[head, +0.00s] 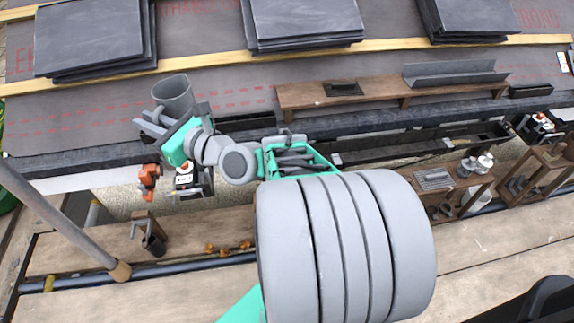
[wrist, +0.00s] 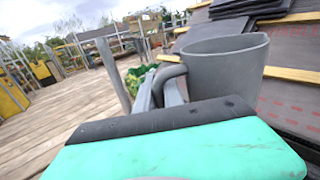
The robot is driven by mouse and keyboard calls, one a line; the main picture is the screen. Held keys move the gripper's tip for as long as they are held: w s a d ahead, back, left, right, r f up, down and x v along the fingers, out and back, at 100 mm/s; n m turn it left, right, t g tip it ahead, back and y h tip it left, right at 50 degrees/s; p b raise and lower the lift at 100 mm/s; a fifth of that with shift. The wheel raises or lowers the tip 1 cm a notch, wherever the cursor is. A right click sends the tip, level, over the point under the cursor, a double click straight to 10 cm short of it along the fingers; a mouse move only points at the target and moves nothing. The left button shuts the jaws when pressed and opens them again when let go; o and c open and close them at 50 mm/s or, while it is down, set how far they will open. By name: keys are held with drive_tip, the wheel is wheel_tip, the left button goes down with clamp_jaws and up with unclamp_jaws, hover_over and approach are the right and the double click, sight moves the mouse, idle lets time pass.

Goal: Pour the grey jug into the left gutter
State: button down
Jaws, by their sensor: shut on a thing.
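The grey jug (head: 174,97) is held above the lower roof edge at the left of the head view, roughly upright, its open mouth facing up. It also shows in the wrist view (wrist: 228,75), with its handle on the left. My gripper (head: 153,122) is shut on the jug's handle; its fingers (wrist: 162,92) are partly hidden behind the gripper body in the wrist view. A dark gutter edge (head: 80,160) runs along the eave at the left, below the jug. My arm hides part of the eave. I cannot see what is inside the jug.
Slate stacks (head: 95,38) lie on the roof above yellow battens (head: 210,61). A wooden plank shelf (head: 385,88) stands on the roof at right. An open black gutter length (head: 400,150) lies below it. A slanted grey pole (head: 60,222) rises at left.

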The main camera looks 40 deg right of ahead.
drive_tip(key=w+d+f+m+h+b, duration=0.15)
drive_tip(key=d+f, duration=0.25)
drive_tip(key=d, duration=0.5)
drive_tip(key=w+d+f+h+b, duration=0.1)
drive_tip(key=w+d+f, duration=0.25)
drive_tip(key=d, duration=0.45)
drive_tip(key=w+d+f+m+h+b, duration=0.1)
drive_tip(key=d+f, duration=0.4)
drive_tip(key=d, duration=0.4)
drive_tip(key=s+d+f+m+h+b, duration=0.1)
drive_tip(key=s+d+f, duration=0.2)
drive_tip(key=d+f, duration=0.5)
drive_tip(key=s+d+f+m+h+b, duration=0.1)
drive_tip(key=s+d+f+h+b, duration=0.1)
drive_tip(key=d+f, duration=0.7)
drive_tip(key=shift+s+d+f+t, duration=0.25)
drive_tip(key=shift+s+d+t, duration=0.2)
drive_tip(key=shift+s, duration=0.4)
drive_tip(key=shift+a, duration=0.15)
